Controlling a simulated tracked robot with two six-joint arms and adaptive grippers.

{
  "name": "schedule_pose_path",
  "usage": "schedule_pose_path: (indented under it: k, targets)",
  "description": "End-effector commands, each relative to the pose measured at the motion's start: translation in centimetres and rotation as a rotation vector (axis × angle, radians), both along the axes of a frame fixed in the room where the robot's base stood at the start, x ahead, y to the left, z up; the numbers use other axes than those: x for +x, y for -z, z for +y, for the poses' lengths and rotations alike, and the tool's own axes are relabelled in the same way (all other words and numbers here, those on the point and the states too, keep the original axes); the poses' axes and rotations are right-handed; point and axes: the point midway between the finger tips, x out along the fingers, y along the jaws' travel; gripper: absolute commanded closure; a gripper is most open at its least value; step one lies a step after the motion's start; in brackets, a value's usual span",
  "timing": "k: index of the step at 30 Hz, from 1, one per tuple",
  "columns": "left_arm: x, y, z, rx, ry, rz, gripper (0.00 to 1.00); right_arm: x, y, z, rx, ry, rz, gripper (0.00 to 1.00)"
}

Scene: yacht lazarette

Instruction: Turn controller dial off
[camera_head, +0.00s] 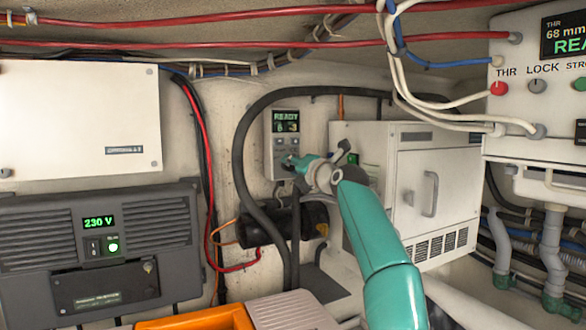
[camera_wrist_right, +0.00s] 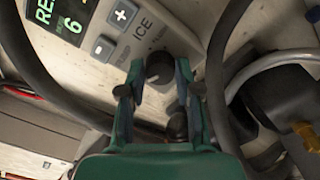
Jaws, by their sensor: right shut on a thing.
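The controller (camera_head: 281,143) is a small grey panel on the back wall, with a lit green display reading READY above several buttons. In the wrist view its panel (camera_wrist_right: 131,50) shows minus and plus buttons and the letters ICE. The dark round dial (camera_wrist_right: 160,68) sits below them, between my right gripper's fingertips (camera_wrist_right: 160,80). My right gripper (camera_head: 290,161) reaches the lower part of the controller in the head view and is shut on the dial. The fingers hide the dial in the head view. My left gripper is in neither view.
A thick black hose (camera_head: 238,150) loops around the controller. A white cabinet (camera_head: 435,190) with a handle stands to the right, close to my right arm. A dark 230 V unit (camera_head: 150,240) is at left. Red cables (camera_head: 190,43) cross above.

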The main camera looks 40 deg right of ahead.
Motion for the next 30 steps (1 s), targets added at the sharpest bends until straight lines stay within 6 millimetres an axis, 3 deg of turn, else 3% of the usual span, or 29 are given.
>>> schedule_pose_path:
  k: [1,17,18,22,30]
  targets:
    - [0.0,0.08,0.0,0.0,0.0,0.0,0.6,0.48,0.96,0.21,-0.004,-0.01,0.025,1.0]
    - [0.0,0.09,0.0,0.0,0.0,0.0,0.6,0.53,1.07,0.2,-0.033,-0.01,0.036,1.0]
    - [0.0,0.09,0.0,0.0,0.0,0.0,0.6,0.53,1.07,0.2,-0.033,-0.009,0.036,0.63]
    - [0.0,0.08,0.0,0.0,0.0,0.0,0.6,0.44,0.89,0.17,-0.033,-0.008,0.032,0.42]
    - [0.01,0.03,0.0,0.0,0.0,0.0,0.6,0.23,0.48,0.13,-0.035,-0.005,0.024,0.41]
